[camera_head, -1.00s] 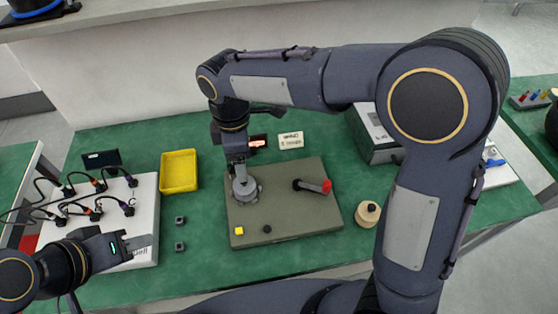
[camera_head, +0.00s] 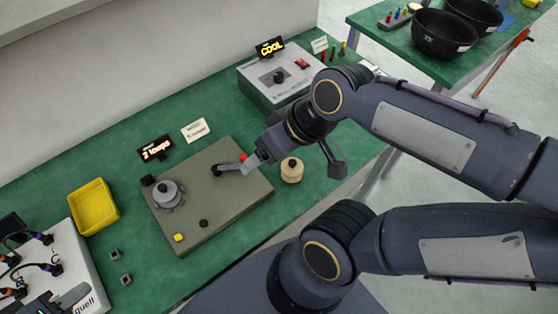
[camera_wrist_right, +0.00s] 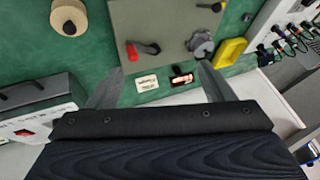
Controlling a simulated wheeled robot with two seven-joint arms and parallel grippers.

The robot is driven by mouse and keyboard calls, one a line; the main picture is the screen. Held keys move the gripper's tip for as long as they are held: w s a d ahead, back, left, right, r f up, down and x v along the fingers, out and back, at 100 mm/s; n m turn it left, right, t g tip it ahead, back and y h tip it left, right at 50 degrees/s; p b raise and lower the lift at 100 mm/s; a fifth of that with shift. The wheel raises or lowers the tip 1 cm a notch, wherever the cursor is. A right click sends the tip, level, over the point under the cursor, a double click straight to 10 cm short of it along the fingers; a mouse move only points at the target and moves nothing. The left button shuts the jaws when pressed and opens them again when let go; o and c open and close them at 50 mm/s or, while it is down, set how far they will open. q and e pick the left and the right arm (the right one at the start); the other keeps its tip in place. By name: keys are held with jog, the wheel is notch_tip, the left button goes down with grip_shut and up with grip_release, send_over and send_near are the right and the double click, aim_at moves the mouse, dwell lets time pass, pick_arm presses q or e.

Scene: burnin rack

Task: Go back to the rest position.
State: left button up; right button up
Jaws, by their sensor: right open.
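My right gripper (camera_head: 292,168) is open and empty above the right side of the olive board (camera_head: 215,228). In the right wrist view its two fingers (camera_wrist_right: 160,88) stand wide apart with nothing between them. The board carries a grey knob (camera_head: 169,195) and a lever with a red tip (camera_head: 243,157), partly covered by a finger in the head view.
A yellow tray (camera_head: 94,207) and two small grey blocks (camera_head: 120,267) lie left of the board. A round wooden piece (camera_head: 291,170) stands right of it. Cables run over the white panel.

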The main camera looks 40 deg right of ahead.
jog(key=m, duration=0.1)
jog(key=s, duration=0.1)
jog(key=s+f+m+t, duration=0.1)
jog(key=shift+s+d+f+m, duration=0.1)
jog(key=shift+s+d+m, duration=0.1)
jog(key=shift+d+m, duration=0.1)
pick_arm(q)
jog(key=shift+c, duration=0.5)
dwell(1.7)
